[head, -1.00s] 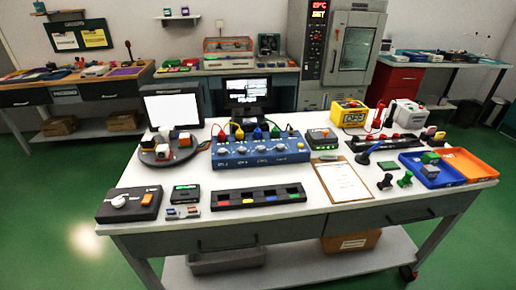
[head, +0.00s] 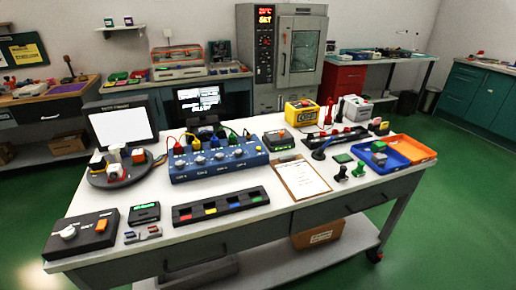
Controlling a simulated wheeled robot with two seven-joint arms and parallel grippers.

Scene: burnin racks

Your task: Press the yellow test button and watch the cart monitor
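A dark monitor (head: 199,104) with white text on its screen stands behind the blue box on the workbench. It may be the cart monitor. A dark control box (head: 80,234) at the bench's front left corner carries a white knob (head: 68,233) and an orange-yellow button (head: 101,226). A yellow box (head: 301,113) stands at the back of the bench. I cannot tell for sure which of these is the yellow test button. Neither of my grippers is in view.
The white bench top (head: 240,221) also holds a blue knob box (head: 219,165), a black slotted tray (head: 221,206), a clipboard (head: 302,178), an orange tray (head: 411,150) and a white screen (head: 121,126). An oven (head: 298,50) stands behind. Green floor (head: 450,220) is open at right.

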